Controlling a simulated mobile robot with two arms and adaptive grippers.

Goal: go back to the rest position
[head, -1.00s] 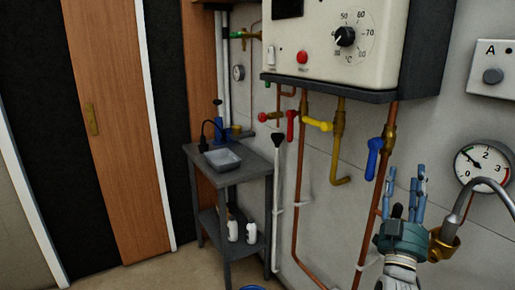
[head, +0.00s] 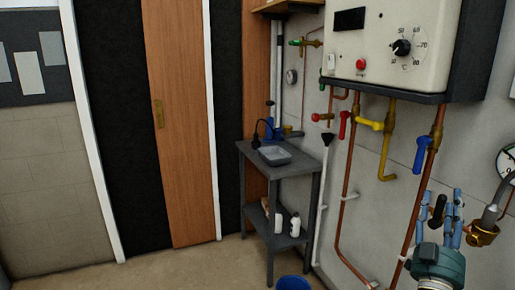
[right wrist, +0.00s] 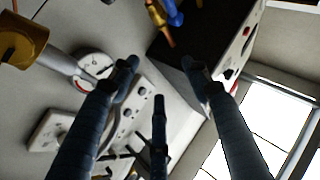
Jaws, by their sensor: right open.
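My right gripper (head: 442,203) is at the lower right of the head view, fingers pointing up, open and empty. It stands in front of the wall pipes, below the blue-handled valve (head: 422,152) and left of a brass hose fitting (head: 483,234). In the right wrist view its dark fingers (right wrist: 160,72) are spread with nothing between them. My left gripper is not in view.
The white boiler (head: 390,45) hangs above copper pipes with red and yellow valve handles. A grey stand (head: 310,165) bears a tray (head: 273,155). A blue bucket (head: 293,283) stands on the floor. Open floor (head: 190,265) lies before the wooden door (head: 180,120).

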